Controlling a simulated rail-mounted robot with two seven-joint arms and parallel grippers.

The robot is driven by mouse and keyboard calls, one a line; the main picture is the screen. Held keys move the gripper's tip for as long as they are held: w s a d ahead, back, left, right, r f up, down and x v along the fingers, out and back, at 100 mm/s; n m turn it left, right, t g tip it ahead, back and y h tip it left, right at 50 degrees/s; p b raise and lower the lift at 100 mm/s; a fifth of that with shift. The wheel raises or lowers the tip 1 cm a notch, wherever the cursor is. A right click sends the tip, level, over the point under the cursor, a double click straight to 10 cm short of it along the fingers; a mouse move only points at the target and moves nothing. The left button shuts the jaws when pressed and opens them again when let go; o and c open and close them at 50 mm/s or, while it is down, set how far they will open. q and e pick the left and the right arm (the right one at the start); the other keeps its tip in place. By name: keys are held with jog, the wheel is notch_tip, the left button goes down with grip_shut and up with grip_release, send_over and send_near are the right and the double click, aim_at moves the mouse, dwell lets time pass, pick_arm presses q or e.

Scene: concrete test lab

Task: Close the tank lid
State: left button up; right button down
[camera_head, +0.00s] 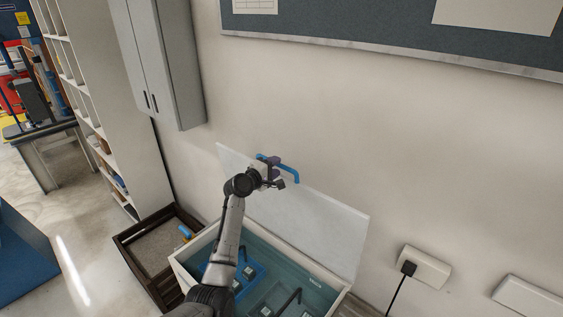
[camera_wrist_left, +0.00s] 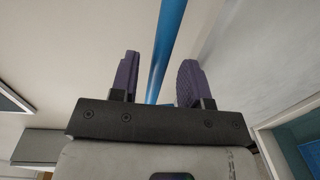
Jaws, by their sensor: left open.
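The tank (camera_head: 178,262) is a white-rimmed box with blue-green water and several small fittings inside. Its white lid (camera_head: 318,222) stands raised along the back edge, leaning near the wall. A blue bar handle (camera_head: 291,172) is on the lid's upper edge. My left gripper (camera_head: 272,166) is at the handle, with its purple fingers open. In the left wrist view, the handle (camera_wrist_left: 167,50) runs between the two spread fingers (camera_wrist_left: 158,80), apart from both as far as I can see. My left arm hides part of the tank and lid. My right gripper does not show.
A dark wooden crate (camera_head: 128,247) stands left of the tank. A grey cabinet (camera_head: 165,60) and white shelves (camera_head: 105,110) are at the left. A wall socket with a plug (camera_head: 409,268) and cable is right of the tank.

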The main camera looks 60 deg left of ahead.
pick_arm(q)
jog(key=shift+x, duration=2.05)
grip_shut()
